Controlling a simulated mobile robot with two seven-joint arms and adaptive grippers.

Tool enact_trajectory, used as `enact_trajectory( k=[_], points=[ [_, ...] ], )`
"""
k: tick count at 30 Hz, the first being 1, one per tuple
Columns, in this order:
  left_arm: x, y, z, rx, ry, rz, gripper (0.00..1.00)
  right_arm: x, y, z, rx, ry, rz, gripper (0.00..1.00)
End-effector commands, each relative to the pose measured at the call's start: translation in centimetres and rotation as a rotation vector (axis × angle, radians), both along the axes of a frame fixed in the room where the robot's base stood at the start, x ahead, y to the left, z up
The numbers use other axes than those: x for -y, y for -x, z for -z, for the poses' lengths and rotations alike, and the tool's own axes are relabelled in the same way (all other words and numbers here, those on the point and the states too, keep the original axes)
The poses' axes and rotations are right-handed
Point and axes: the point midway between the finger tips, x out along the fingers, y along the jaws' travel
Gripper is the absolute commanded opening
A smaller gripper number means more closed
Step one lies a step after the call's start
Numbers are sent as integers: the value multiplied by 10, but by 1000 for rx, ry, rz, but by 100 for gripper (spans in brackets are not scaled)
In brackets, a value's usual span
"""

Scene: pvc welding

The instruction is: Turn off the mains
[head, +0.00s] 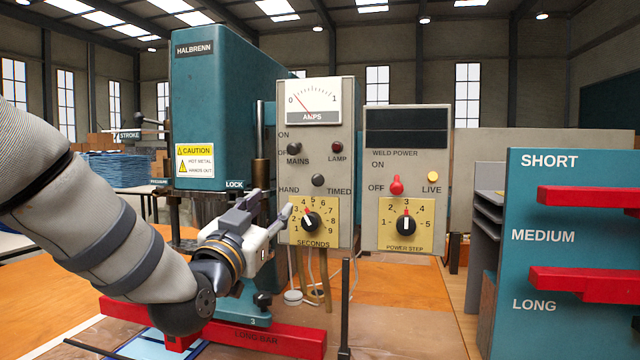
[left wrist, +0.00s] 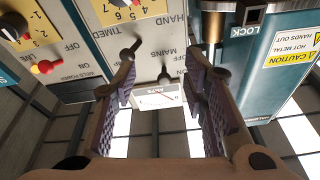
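The mains switch (head: 293,148) is a small dark toggle on the grey control panel (head: 345,215), below the meter and between the ON and OFF markings and the MAINS label. I cannot clearly tell its position. It also shows in the upside-down left wrist view (left wrist: 165,76), between the finger lines and beyond the tips. My left gripper (head: 272,212) is open and empty, in front of the panel's lower left, below the mains switch and apart from it. In the left wrist view its two padded fingers (left wrist: 162,72) stand wide apart. My right gripper is not in view.
The HAND/TIMED toggle (head: 318,180) and SECONDS dial (head: 308,222) sit below the mains switch. The lamp (head: 337,147) looks dark red. A teal press housing (head: 225,110) stands left, the weld power box (head: 405,180) right. A red long bar (head: 255,339) lies below.

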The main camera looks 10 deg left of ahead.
Motion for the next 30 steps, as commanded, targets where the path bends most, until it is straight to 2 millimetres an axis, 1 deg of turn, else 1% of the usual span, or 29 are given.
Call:
enact_trajectory(
  k=[1,3,4,5,8,15,18,21,23,30],
  points=[
    [-1,3,-28,61,-2,-5,40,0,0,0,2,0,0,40],
    [-2,6,-49,112,-7,-11,40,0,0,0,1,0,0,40],
    [-3,5,-54,122,-8,-11,40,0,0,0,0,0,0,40],
    [-2,4,-56,128,-9,-13,40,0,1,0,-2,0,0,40],
    [-1,-12,-59,126,-9,-12,40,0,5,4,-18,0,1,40],
    [2,-71,-77,118,-7,-13,40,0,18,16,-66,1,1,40],
    [4,-89,-86,118,-7,-12,40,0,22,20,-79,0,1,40],
    [5,-100,-92,118,-7,-12,40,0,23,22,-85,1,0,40],
    [5,-104,-95,120,-7,-12,40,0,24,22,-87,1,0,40],
    [5,-105,-99,122,-7,-11,40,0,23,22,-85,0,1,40]
  ],
)
